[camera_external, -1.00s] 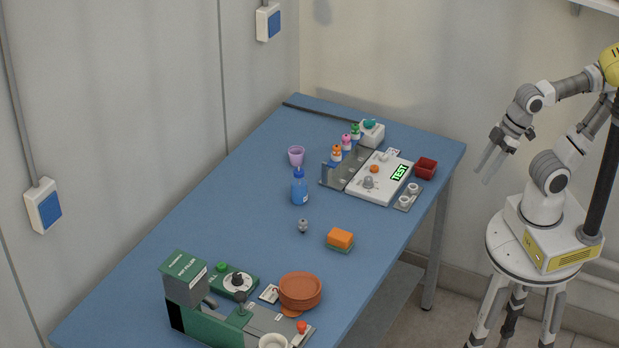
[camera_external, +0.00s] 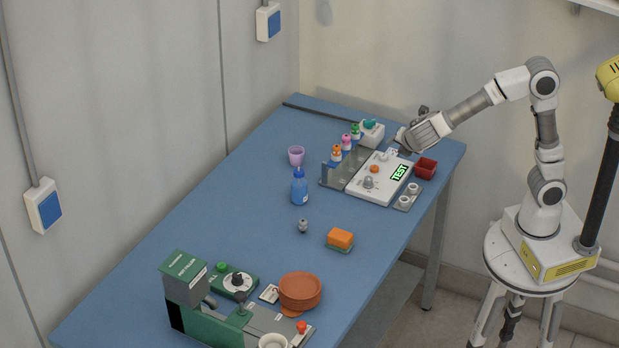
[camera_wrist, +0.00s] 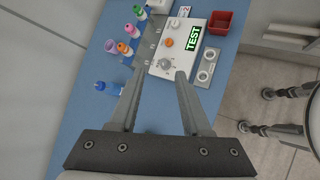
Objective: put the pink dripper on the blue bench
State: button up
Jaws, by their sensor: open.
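The pink dripper (camera_external: 347,142) stands between an orange dripper (camera_external: 336,153) and a green dripper (camera_external: 356,132), in a row along a grey metal rack (camera_external: 345,168) on the blue bench (camera_external: 235,210). The rack hides part of their lower ends.
The white TEST panel (camera_external: 362,190) lies right of the rack, with a red tray (camera_external: 426,168) beside it. A white box (camera_external: 371,133) stands behind the drippers. A purple cup (camera_external: 296,156) and blue bottle (camera_external: 299,188) stand to the left. The bench's left middle is clear.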

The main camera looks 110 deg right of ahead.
aim_at(346, 139)
jog(key=w+d+f+n+h+b, duration=0.1)
jog(key=w+d+f+n+h, duration=0.1)
jog(key=w+d+f+n, duration=0.3)
jog(key=w+d+f+n+h+b, duration=0.1)
jog(key=w+d+f+n+h, duration=0.15)
jog(key=d, duration=0.35)
jog(key=shift+m+g+y, duration=0.25)
jog(key=shift+g+y, duration=0.05)
jog(key=shift+y, duration=0.05)
jog(key=x, duration=1.7)
jog(key=shift+s+d+f+b, duration=0.2)
jog(key=shift+s+b, duration=0.15)
jog(key=shift+b, duration=0.05)
grip_shut()
